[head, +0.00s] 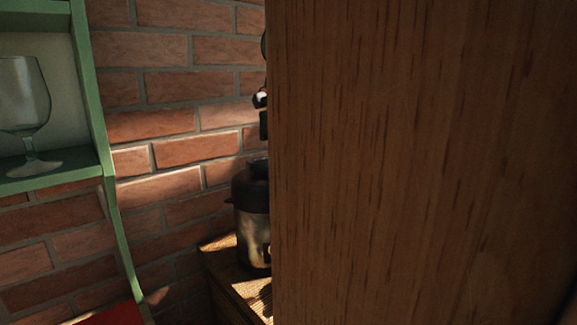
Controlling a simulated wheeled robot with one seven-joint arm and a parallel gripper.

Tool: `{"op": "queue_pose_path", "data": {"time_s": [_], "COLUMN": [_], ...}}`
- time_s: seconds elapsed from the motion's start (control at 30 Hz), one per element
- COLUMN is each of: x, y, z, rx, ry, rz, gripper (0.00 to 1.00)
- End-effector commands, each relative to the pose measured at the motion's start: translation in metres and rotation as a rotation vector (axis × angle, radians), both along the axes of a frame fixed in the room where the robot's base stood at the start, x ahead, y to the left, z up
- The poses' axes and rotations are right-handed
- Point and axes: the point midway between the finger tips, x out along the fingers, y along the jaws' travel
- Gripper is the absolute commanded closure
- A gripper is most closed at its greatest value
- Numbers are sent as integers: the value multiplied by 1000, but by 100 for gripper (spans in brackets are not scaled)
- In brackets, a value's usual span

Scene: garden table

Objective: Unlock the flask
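The flask (252,224) is a squat metallic vessel with a dark upper part and lid. It stands upright on a wooden surface (236,287), in front of the brick wall. Its right side is hidden behind a large wooden panel. Just above it, small dark parts with a pale spot stick out past the panel's left edge. They look like part of my gripper (263,112), but most of it is hidden. I cannot tell if its fingers are open or shut, or whether they touch the flask. The lock state of the flask is not visible.
The large wooden panel (420,160) stands close and blocks the right half of the view. A green shelf (92,90) at the left holds a clear stemmed glass (25,105). A red surface (108,315) shows at the bottom left. The brick wall (180,123) is behind.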

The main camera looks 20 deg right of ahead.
Motion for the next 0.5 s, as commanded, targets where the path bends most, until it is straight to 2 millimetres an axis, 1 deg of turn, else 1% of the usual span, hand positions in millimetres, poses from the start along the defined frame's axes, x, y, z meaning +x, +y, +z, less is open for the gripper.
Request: {"op": "queue_pose_path", "data": {"time_s": [0.13, 0.5], "x": [0, 0], "y": [0, 0], "z": [0, 0], "rx": [0, 0], "ry": [0, 0], "rz": [0, 0], "gripper": [58, 93]}}
